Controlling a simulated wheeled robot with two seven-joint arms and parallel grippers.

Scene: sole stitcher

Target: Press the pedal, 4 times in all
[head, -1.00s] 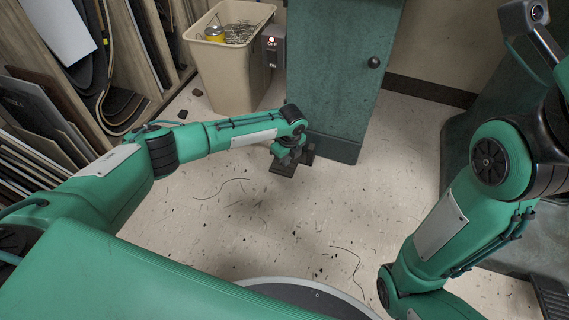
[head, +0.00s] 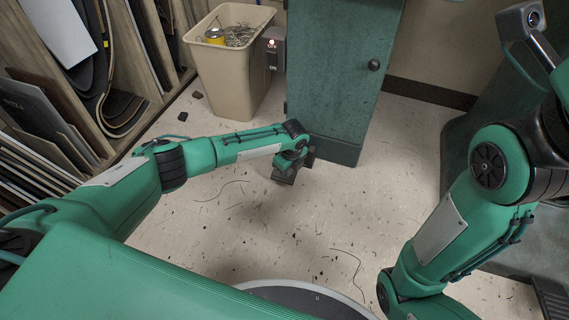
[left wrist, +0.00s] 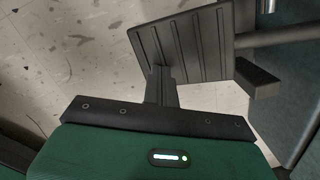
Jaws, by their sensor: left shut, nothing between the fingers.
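The pedal (head: 283,176) is a dark ribbed plate low in front of the green cabinet. It also shows in the left wrist view (left wrist: 190,45), joined to a bar at its right. My left gripper (head: 291,158) is shut and empty, right over the pedal. In the left wrist view its closed fingers (left wrist: 159,72) overlap the plate's near edge; they look to be touching it, but the contact itself is hidden.
The green cabinet (head: 335,75) stands behind the pedal. A switch box (head: 273,50) with a red light sits on its left side. A beige bin (head: 232,80) with scrap stands left of it. Boards lean in racks at far left. The floor (head: 300,225) in front is open, with loose threads.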

